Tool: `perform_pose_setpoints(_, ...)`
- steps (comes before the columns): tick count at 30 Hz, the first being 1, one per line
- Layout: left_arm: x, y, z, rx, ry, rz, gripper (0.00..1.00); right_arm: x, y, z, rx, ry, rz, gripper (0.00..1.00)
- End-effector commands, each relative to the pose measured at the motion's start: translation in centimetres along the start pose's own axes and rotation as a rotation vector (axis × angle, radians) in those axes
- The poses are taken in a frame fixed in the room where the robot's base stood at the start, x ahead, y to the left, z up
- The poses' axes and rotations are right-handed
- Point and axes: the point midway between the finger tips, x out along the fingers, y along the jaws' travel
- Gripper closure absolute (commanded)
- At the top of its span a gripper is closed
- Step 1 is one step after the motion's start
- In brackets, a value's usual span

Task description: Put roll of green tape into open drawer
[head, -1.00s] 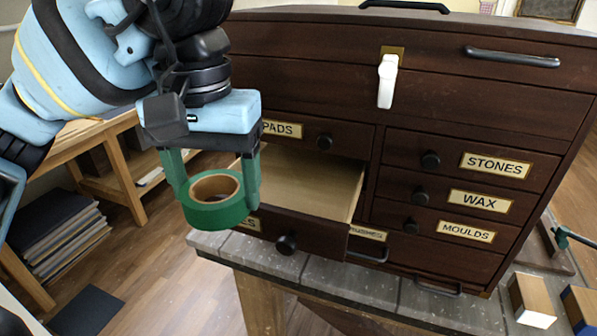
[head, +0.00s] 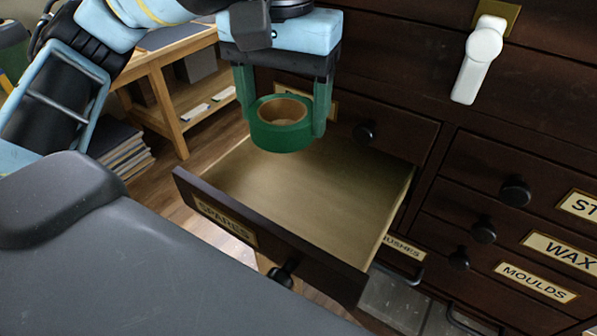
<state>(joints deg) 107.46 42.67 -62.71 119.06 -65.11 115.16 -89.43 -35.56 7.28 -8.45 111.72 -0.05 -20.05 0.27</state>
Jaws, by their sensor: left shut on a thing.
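The roll of green tape (head: 281,137), with a tan core, is held upright on its axis between the fingers of my left gripper (head: 284,112). The gripper is shut on it from above. The roll hangs above the back left part of the open drawer (head: 305,190), apart from the drawer floor as far as I can tell. The drawer is pulled out, its pale wooden inside looks empty, and its dark front carries a label reading SPARES. My right gripper is not in view.
The dark wooden cabinet (head: 480,110) fills the right side, with shut drawers labelled WAX (head: 560,249) and MOULDS (head: 535,280). A white latch (head: 478,62) hangs on its upper front. A wooden bench (head: 160,85) stands at the left back.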

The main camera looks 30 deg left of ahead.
Motion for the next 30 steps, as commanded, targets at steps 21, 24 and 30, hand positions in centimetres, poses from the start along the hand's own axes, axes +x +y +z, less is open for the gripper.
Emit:
perform_pose_setpoints(21, 7.0, -0.1, 0.1, -0.001, -0.005, -0.002, 0.54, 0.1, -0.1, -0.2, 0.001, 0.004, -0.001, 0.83)
perform_pose_setpoints(24, 8.1, -0.1, 0.1, -0.002, -0.002, -0.001, 0.54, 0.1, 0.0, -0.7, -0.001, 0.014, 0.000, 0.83)
perform_pose_setpoints(30, 9.0, 0.0, 0.1, -0.001, -0.001, 0.001, 0.54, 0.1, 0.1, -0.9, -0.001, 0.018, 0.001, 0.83)
